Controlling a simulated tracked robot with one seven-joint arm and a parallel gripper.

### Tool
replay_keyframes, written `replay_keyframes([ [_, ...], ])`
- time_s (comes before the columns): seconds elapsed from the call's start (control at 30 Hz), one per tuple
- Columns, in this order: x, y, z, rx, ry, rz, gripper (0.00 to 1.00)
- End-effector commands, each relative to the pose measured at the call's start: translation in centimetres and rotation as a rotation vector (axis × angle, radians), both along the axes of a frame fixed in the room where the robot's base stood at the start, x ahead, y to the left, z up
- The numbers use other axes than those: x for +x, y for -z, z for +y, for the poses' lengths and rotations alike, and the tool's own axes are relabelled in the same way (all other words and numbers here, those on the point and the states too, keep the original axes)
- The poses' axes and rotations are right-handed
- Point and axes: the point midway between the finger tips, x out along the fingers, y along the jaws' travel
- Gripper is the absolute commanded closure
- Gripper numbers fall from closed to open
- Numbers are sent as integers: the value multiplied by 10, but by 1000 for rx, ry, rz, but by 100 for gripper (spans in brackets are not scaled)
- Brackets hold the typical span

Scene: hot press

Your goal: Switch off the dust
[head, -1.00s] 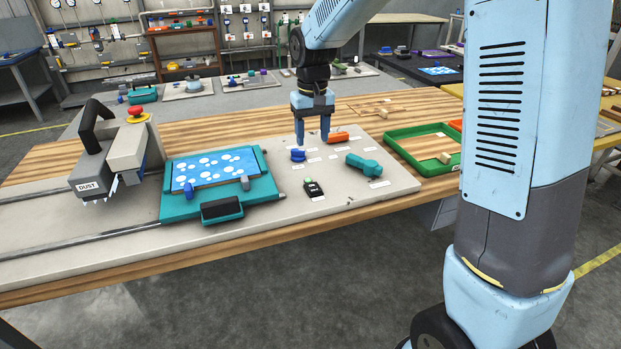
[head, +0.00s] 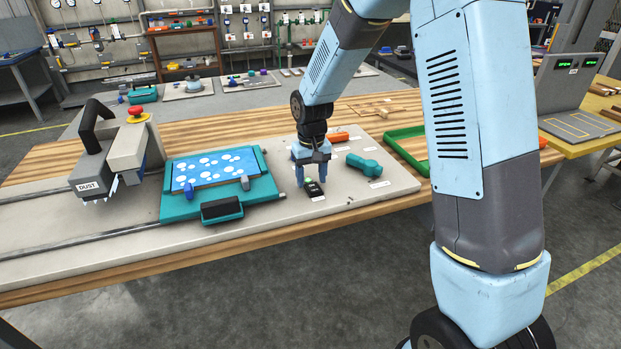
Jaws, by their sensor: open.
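The grey machine head labelled DUST (head: 92,182) stands at the left of the grey board, with a black handle and a red knob (head: 137,111) near its top. A small black switch unit (head: 314,190) with a pale label lies on the right part of the board; the label is too small to read. My gripper (head: 311,180) points down at this unit, open, with a fingertip on either side of it in the picture. I cannot tell whether the fingers touch it. The gripper partly hides the unit's far end.
A teal fixture with a blue spotted panel (head: 213,168) sits left of my gripper. A teal-green lever (head: 364,164) and an orange block (head: 338,137) lie to the right. A green-rimmed tray (head: 392,147) is farther right, partly behind my arm.

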Motion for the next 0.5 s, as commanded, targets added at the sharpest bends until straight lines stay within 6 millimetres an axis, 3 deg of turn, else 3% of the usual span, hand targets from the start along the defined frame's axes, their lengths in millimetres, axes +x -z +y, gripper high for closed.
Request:
replay_keyframes([
  [0.4, 0, 7, 0, 0, 0, -1, 43],
  [0.5, 0, 7, 0, 0, -1, -1, 51],
])
